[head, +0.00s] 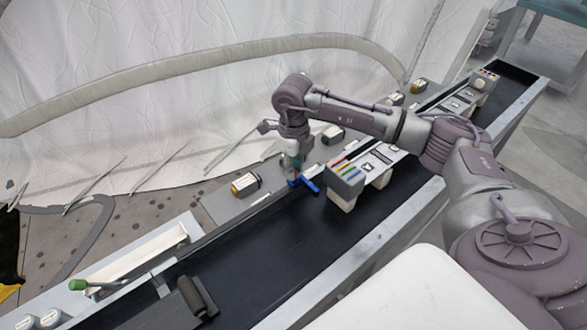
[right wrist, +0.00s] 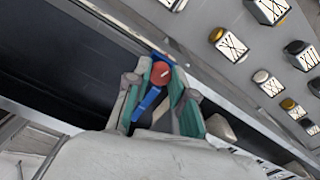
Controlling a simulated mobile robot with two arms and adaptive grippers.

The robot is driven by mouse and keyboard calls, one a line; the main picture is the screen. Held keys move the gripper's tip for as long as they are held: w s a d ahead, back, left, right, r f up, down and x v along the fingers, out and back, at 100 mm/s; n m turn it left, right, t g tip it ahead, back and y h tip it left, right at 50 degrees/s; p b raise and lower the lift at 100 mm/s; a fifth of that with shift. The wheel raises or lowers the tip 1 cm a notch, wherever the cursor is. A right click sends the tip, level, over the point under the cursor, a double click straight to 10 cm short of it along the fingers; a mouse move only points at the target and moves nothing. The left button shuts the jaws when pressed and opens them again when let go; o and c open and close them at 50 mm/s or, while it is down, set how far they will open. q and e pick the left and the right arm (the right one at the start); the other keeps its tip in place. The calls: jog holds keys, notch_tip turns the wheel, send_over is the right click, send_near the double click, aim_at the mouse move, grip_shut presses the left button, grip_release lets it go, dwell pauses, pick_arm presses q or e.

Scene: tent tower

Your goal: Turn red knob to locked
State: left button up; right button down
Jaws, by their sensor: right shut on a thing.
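The red knob (right wrist: 160,72) shows in the right wrist view as a small round cap with a pale mark. It sits between the tips of my right gripper (right wrist: 163,75), whose teal-padded fingers are shut on it. A blue piece (right wrist: 148,103) lies at the knob and runs between the fingers. In the head view my right gripper (head: 293,170) points down over the dark belt's far edge, and the blue piece (head: 308,185) shows at its tips. The gripper hides the knob there. The knob's locked or unlocked marking cannot be read. My left gripper is not in view.
A grey box with coloured stripes (head: 345,178) stands on the dark conveyor (head: 270,237) just right of my right gripper. Several labelled blocks (head: 245,184) line the far side. A green-tipped lever (head: 78,284) is at lower left. The belt's middle is clear.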

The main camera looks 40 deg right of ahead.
jog(key=shift+m+b, duration=0.5)
jog(key=shift+m, duration=1.6)
jog(key=c, duration=1)
grip_release()
notch_tip(320, 180, up, 12)
jog(key=shift+r, duration=0.1)
